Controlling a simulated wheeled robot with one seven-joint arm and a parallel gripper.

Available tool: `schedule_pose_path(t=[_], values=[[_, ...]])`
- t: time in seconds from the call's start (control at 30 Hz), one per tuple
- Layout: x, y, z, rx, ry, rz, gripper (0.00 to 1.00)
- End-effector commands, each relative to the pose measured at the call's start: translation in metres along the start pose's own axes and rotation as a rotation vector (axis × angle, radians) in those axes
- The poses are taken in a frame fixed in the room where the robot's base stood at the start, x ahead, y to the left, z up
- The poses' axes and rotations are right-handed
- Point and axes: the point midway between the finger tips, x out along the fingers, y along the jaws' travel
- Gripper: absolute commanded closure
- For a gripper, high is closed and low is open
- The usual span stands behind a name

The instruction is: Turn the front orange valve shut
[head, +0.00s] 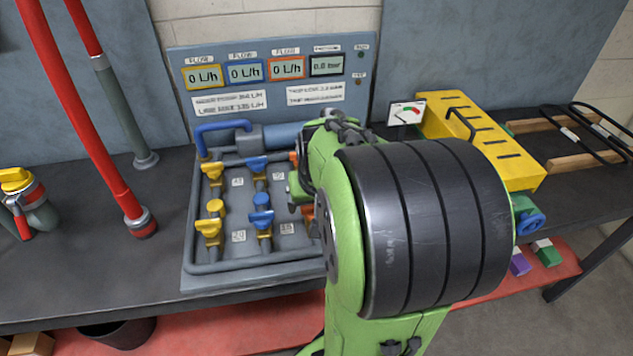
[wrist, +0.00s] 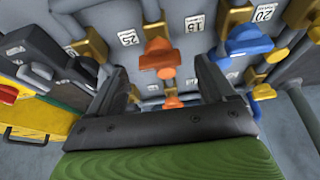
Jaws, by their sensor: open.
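My gripper (wrist: 161,66) is open, with one dark finger on each side of that valve. I see no clear contact, and the depth of the fingers around it is hard to judge. The rear orange valve (wrist: 172,102) shows lower down, between the fingers and close to the palm's edge. In the head view my arm hides most of the front orange valve (head: 308,213) and my gripper.
Blue valves (head: 262,217) and yellow valves (head: 212,225) stand in rows left of the orange ones on the grey panel (head: 250,280). The flow displays (head: 245,72) read 0 L/h. A yellow box (head: 490,150) stands right of the panel. A red hose (head: 85,120) stands left.

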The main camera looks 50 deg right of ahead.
Motion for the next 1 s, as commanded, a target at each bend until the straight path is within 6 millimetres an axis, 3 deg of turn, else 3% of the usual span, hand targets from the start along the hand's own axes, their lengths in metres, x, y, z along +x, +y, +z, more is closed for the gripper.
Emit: schedule_pose_path(t=[0.03,0.1,0.4,0.57,1.0], values=[[-0.021,0.000,-0.004,-0.001,0.007,-0.001,0.17],[-0.042,0.000,-0.004,0.000,0.009,-0.001,0.17],[-0.116,0.000,-0.003,0.001,0.005,0.000,0.17],[-0.129,0.000,-0.001,0.001,0.002,0.001,0.17],[-0.128,0.000,-0.001,0.001,0.001,0.001,0.17]])
